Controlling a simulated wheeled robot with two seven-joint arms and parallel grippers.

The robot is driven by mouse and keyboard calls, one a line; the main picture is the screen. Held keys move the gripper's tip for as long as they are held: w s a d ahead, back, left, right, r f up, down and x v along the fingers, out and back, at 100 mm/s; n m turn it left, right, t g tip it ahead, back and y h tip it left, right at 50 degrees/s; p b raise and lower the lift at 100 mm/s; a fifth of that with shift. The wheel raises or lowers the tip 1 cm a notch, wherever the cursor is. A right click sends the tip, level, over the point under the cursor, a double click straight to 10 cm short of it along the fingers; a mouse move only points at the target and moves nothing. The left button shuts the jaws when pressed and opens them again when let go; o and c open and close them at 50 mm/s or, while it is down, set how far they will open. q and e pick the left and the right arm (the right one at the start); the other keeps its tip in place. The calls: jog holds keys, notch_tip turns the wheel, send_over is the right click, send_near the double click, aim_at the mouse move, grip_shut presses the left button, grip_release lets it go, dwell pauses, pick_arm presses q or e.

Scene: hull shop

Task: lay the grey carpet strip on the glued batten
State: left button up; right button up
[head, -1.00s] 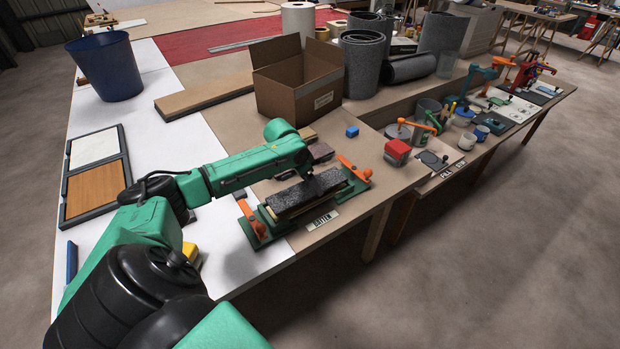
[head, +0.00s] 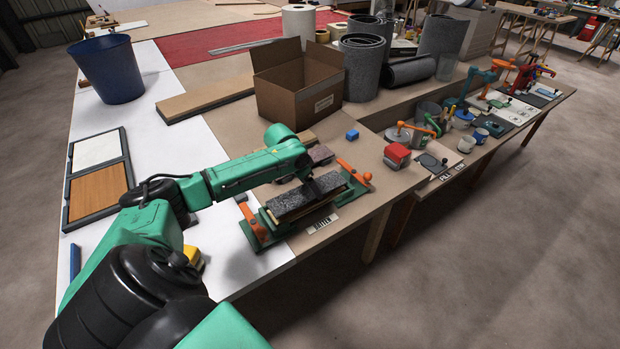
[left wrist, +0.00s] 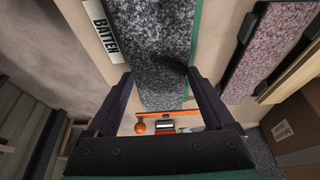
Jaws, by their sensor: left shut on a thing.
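The grey speckled carpet strip (head: 293,203) lies lengthwise over the green clamp fixture, directly above the batten's place. The batten is almost wholly hidden under it. I cannot tell whether the strip touches it along its whole length. My left gripper (head: 318,188) reaches down onto the strip, right of its middle, and is shut on it. In the left wrist view the strip (left wrist: 160,40) runs between the two fingers (left wrist: 160,76), beside the label reading BATTEN (left wrist: 101,27). My right gripper is not in view.
Orange clamps (head: 256,229) (head: 355,173) stand at both ends of the fixture. A mauve strip (head: 320,154) lies behind it. A cardboard box (head: 300,85) stands farther back. The white bench top at left has free room.

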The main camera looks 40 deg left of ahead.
pick_arm(q)
jog(key=shift+p, duration=0.45)
jog(key=shift+f, duration=0.25)
dwell(0.4)
jog(key=shift+f, duration=0.45)
jog(key=shift+f, duration=0.5)
dwell(0.7)
